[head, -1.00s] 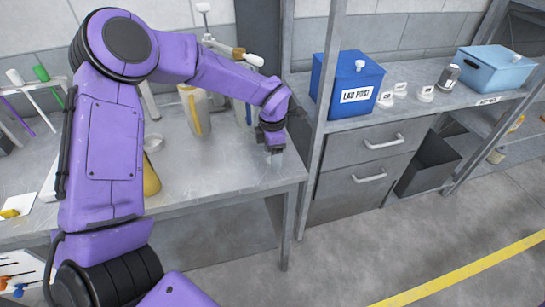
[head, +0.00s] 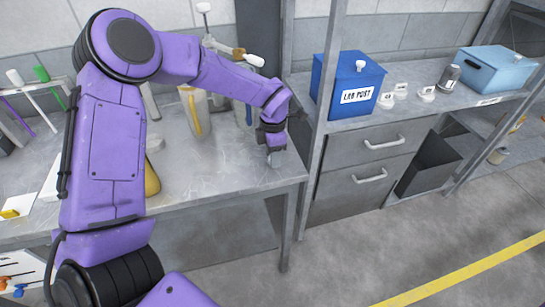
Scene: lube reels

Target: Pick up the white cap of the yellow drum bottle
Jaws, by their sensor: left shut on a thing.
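My left gripper (head: 275,159) points down at the front right corner of the grey bench (head: 215,180). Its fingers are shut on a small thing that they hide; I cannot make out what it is. A yellow vessel (head: 152,180) stands on the bench, partly hidden behind my left arm; I cannot tell if it is the drum bottle. A small pale round thing (head: 154,144) lies behind it, beside the arm. My right gripper is not in view.
A clear jug with a yellow stripe (head: 194,112) stands behind the gripper. A rack with tubes (head: 38,90) is at the left. A blue LAB POST box (head: 345,85), small white labelled pieces (head: 400,90) and a light blue bin (head: 495,72) sit on the right shelf. The bench front is clear.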

